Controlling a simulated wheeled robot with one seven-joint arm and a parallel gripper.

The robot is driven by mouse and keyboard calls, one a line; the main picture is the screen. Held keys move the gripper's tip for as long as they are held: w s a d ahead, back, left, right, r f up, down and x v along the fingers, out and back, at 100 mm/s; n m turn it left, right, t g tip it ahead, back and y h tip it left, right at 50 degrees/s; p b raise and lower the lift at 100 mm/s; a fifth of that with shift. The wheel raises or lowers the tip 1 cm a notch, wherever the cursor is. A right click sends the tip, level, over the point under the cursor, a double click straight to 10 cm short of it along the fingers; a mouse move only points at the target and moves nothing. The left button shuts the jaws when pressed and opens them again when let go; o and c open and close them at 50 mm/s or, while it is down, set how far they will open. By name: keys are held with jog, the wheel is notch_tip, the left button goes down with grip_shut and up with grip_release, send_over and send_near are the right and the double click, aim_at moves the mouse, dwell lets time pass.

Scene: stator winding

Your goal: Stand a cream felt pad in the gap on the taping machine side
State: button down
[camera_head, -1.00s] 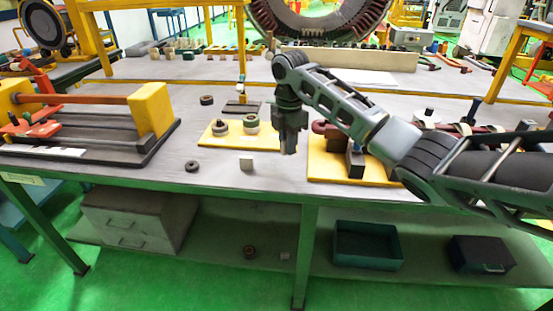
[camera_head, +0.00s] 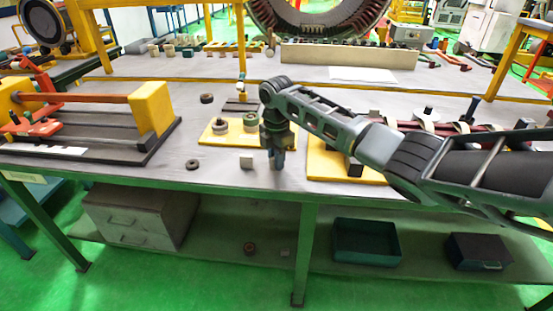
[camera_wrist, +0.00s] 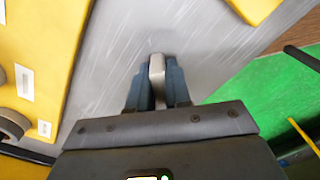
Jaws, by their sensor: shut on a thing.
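My gripper (camera_head: 278,163) points down, low over the front of the table, in the open strip between two yellow boards. In the wrist view its blue fingers (camera_wrist: 157,88) are shut on a pale felt pad (camera_wrist: 157,67), which stands out past the fingertips. I cannot tell whether that pad touches the table. Another cream pad (camera_head: 246,161) stands on the table just left of my gripper. The left yellow board (camera_head: 207,137) carries rolls (camera_head: 219,126); the right one (camera_head: 325,170) carries dark blocks. I cannot tell which machine is the taping machine.
A fixture with an orange bar (camera_head: 85,99) and yellow end block (camera_head: 152,107) stands at the left. Dark rings (camera_head: 192,165) lie on the table. The table's front edge is close to my gripper. A lower shelf holds a teal tray (camera_head: 366,258).

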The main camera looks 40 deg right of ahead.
jog(key=c, duration=1.1)
grip_release()
jog(key=shift+f, duration=0.1)
jog(key=shift+o, duration=0.2)
notch_tip(320, 180, up, 12)
jog(key=b, duration=0.1)
jog(key=shift+r, duration=0.2)
